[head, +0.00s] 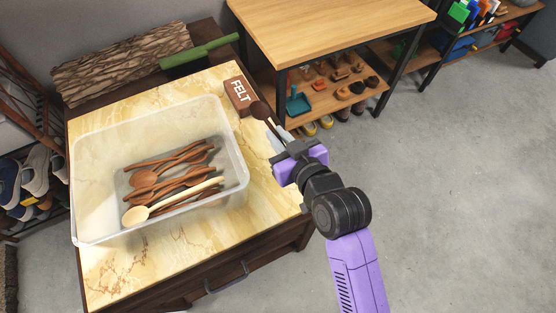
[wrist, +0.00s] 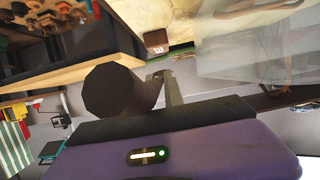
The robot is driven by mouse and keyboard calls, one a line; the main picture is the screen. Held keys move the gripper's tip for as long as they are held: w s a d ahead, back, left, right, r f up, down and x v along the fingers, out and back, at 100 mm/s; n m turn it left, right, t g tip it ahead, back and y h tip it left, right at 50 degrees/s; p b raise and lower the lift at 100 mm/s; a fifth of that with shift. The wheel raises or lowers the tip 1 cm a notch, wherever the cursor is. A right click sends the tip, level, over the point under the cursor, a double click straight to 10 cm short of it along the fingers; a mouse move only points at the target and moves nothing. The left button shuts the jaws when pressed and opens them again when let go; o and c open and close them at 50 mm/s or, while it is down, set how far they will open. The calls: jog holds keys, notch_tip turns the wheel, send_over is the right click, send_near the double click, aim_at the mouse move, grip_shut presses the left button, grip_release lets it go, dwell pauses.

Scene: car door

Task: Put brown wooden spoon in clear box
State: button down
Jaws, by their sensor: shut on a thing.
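A brown wooden spoon (head: 261,112) is held in my gripper (head: 284,139), its dark bowl up and away from the jaws. My gripper is shut on it at the right edge of the marble-topped cabinet, to the right of the clear box. In the wrist view the spoon (wrist: 115,90) looms large and dark in front of the jaws (wrist: 165,88). The clear box (head: 236,150) stands on the cabinet top. Inside it lie several brown wooden spoons (head: 146,180) and one pale spoon (head: 136,214). The box also shows in the wrist view (wrist: 245,62), at upper right.
A brown block marked FELT (head: 239,92) lies on the marble top (head: 130,272), close behind the held spoon. A green rolling-pin-like thing (head: 200,51) and a bark-covered log (head: 120,72) lie behind. A wooden table (head: 330,25) with a shelf stands at the back right.

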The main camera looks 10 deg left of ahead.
notch_tip(320, 180, down, 11)
jog(key=shift+f+b, duration=0.1)
jog(key=shift+b, duration=0.55)
jog(key=shift+f, duration=0.2)
jog(key=c, duration=1.4)
grip_release()
jog(key=shift+c, duration=0.2)
